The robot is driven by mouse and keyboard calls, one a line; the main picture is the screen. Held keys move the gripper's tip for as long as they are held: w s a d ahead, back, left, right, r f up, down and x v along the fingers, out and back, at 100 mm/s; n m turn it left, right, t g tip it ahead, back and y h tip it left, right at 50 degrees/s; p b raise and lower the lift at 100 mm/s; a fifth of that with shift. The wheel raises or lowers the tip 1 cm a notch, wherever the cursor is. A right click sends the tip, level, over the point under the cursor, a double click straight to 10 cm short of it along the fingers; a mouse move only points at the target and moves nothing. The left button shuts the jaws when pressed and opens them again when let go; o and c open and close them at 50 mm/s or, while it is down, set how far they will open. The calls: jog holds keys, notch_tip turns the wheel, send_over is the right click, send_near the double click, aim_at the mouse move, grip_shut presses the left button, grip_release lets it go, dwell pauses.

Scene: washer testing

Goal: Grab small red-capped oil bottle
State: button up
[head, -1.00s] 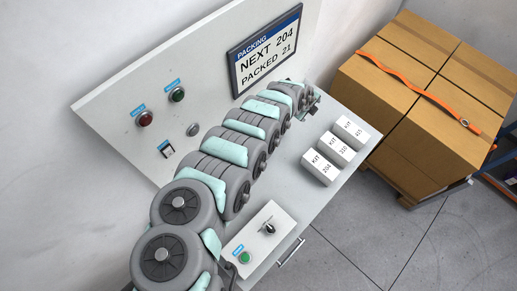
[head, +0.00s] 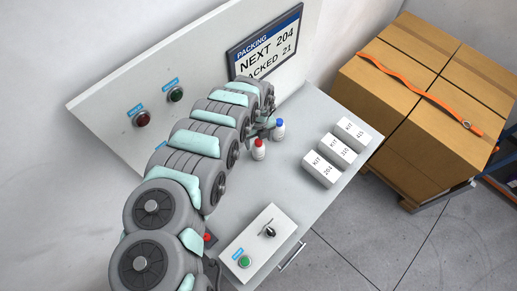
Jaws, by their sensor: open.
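A small white bottle with a red cap (head: 259,151) stands upright on the grey bench top, just right of my arm's end. A similar white bottle with a blue cap (head: 280,131) stands behind it to the right. My gripper (head: 265,130) is a small dark shape at the arm's far end, close to both bottles and partly hidden by the arm. It is open; I cannot tell whether it touches either bottle.
White boxes labelled KIT (head: 322,169) stand to the right on the bench (head: 250,195). A control box (head: 258,246) with a green button and a switch is in front. A small red object (head: 209,238) shows beside my arm. A screen (head: 266,50) stands behind.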

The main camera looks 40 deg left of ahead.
jog(key=shift+d+f, duration=0.15)
jog(key=shift+f, duration=2.2)
jog(key=shift+s+f, duration=0.1)
jog(key=shift+f, duration=0.25)
jog(key=shift+c, duration=0.5)
grip_shut()
